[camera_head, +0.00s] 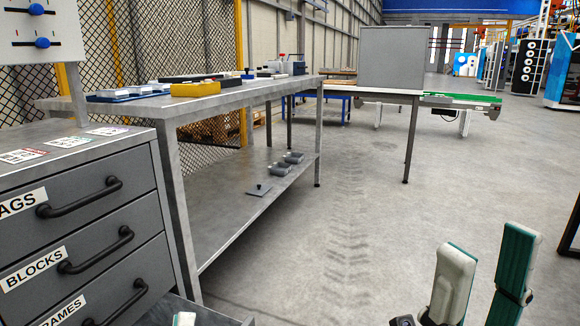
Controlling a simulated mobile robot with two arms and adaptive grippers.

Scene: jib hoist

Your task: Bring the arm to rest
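My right gripper (488,242) rises at the lower right. Its two pale fingers with green pads stand apart, with nothing between them and bare floor behind. My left gripper (184,319) shows only as a small pale and green tip at the bottom edge, by the open drawer (215,316). The rest of it is cut off by the frame, so its opening cannot be seen. No jib hoist can be made out.
A grey drawer cabinet (95,222) with labels and black handles stands at the left. Behind it, a metal workbench (225,98) carries a yellow block (195,89), trays and small parts; its lower shelf (230,205) holds metal parts. Open concrete floor (370,225) lies in the middle.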

